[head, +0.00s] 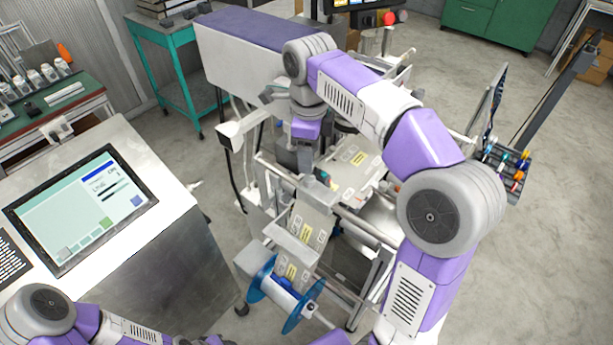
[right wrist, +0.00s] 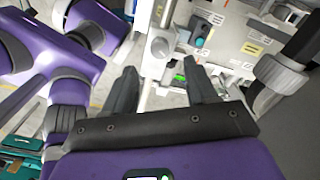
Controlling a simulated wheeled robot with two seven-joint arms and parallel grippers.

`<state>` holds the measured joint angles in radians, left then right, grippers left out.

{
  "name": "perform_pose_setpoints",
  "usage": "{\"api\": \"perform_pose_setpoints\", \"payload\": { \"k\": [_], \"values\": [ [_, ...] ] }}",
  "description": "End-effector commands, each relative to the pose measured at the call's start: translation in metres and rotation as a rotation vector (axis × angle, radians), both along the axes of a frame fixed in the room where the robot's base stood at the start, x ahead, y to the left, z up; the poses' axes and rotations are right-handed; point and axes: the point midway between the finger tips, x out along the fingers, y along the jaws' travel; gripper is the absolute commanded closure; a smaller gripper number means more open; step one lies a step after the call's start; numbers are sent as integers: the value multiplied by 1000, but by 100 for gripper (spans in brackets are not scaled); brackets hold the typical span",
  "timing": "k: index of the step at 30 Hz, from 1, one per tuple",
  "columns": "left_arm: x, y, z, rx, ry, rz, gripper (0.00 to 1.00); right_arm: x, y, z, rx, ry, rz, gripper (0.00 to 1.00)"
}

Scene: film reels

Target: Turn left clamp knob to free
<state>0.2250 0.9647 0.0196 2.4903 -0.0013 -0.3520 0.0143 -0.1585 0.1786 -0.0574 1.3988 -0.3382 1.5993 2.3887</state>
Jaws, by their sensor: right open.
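The film machine (head: 300,240) stands in the middle of the head view, with labelled pale panels. A small dark knob with a teal part (head: 323,178) sits on it near my right gripper; a similar knob shows at the top of the right wrist view (right wrist: 203,32). A round grey knob (right wrist: 160,47) is left of it there. I cannot tell which is the left clamp knob or how it is turned. My right gripper (right wrist: 161,80) is open and empty, its fingers pointing at the machine, apart from both knobs. My left gripper is out of view.
A blue-flanged reel (head: 285,295) is at the machine's lower front. A console with a lit screen (head: 85,208) stands at left, and a teal trolley (head: 185,85) behind. A rack of coloured pieces (head: 508,165) is at right. Grey floor (head: 545,250) is clear at right.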

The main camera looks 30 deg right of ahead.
Motion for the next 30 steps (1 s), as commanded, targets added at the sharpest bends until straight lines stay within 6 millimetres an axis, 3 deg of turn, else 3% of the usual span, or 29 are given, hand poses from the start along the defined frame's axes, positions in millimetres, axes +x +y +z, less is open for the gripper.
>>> {"api": "perform_pose_setpoints", "payload": {
  "k": [12, 24, 30],
  "values": [
    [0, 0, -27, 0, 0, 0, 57, -1, 0, -62, 0, 1, 0, 43],
    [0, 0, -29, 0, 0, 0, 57, 0, 0, -70, 0, 0, 0, 43],
    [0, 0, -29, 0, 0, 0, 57, 0, 0, -70, 0, 0, 0, 72]
  ]
}}
